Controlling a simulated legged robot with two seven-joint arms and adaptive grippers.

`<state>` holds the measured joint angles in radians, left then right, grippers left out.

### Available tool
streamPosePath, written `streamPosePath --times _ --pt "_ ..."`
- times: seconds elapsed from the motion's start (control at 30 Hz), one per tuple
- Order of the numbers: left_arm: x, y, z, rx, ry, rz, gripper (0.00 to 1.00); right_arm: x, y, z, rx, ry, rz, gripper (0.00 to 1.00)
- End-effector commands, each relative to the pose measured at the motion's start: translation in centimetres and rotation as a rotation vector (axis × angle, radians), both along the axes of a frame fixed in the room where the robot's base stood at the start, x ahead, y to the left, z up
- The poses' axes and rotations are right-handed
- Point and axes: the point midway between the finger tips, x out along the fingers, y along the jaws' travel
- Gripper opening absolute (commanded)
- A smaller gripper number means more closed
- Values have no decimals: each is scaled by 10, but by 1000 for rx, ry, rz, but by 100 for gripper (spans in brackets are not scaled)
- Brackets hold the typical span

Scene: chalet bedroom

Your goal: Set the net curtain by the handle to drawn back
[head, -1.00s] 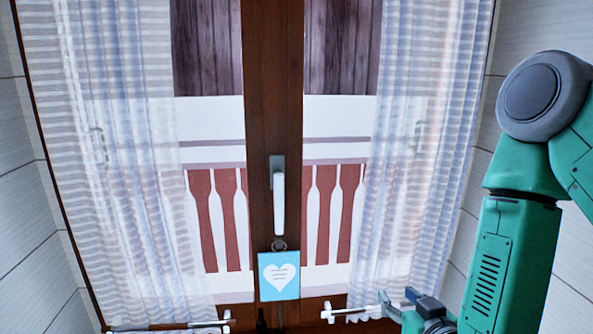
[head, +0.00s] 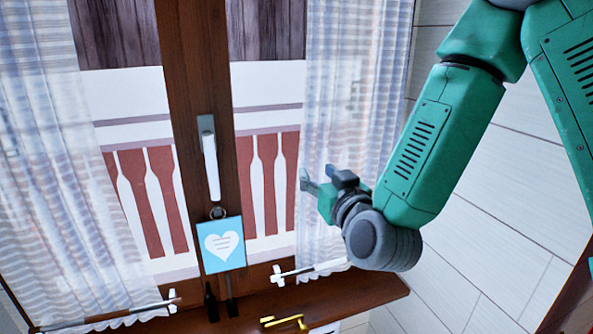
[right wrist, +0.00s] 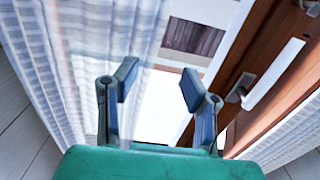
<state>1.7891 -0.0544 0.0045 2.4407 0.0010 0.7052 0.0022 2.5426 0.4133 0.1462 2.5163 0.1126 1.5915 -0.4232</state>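Two sheer striped net curtains hang over the window, a left one (head: 40,150) and a right one (head: 355,80). A rod with a white end piece (head: 278,274) lies at the foot of the right curtain; a similar white end piece (head: 172,300) is at the foot of the left one. The white window handle (head: 210,165) is on the middle post. My right gripper (head: 305,181) is in front of the right curtain. In the right wrist view my right gripper (right wrist: 158,88) is open and empty, with net curtain (right wrist: 95,50) left of it. My left gripper is out of view.
A blue heart sign (head: 225,245) hangs below the window handle. A pale panelled wall (head: 490,200) stands at the right.

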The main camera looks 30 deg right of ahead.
Motion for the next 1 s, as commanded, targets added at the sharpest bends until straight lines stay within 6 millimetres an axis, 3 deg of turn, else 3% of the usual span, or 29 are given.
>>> streamPosePath --times 0.07,0.2,0.5,0.7,1.0 --pt "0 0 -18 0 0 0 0 2 0 -4 2 -7 3 38" --pt "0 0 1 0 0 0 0 37 -7 3 1 0 0 38" --pt "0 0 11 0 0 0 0 90 -18 4 -1 -2 1 38" --pt "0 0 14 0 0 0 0 106 -24 2 0 -1 3 38" --pt "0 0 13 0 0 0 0 109 -24 1 0 0 3 38"
